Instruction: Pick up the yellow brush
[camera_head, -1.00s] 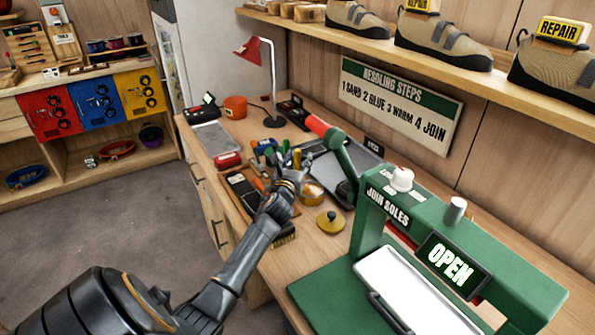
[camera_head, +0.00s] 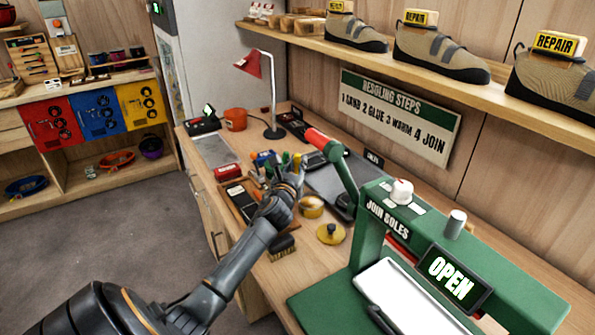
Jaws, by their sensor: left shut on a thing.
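My left gripper (camera_head: 291,177) reaches over the workbench among the small tools and is shut on a slim yellow handle, the yellow brush (camera_head: 297,161). The handle shows upright at the fingertips; the rest of the brush is hidden by the fingers. I cannot tell whether its lower end is clear of the tools around it. My right gripper is not in view.
A yellow pot (camera_head: 311,207), a yellow lid (camera_head: 331,234) and a dark-bristled brush (camera_head: 283,247) lie close to my left arm. The green sole press (camera_head: 405,215) stands to the right. A red lamp (camera_head: 250,66) and orange pot (camera_head: 235,119) stand behind.

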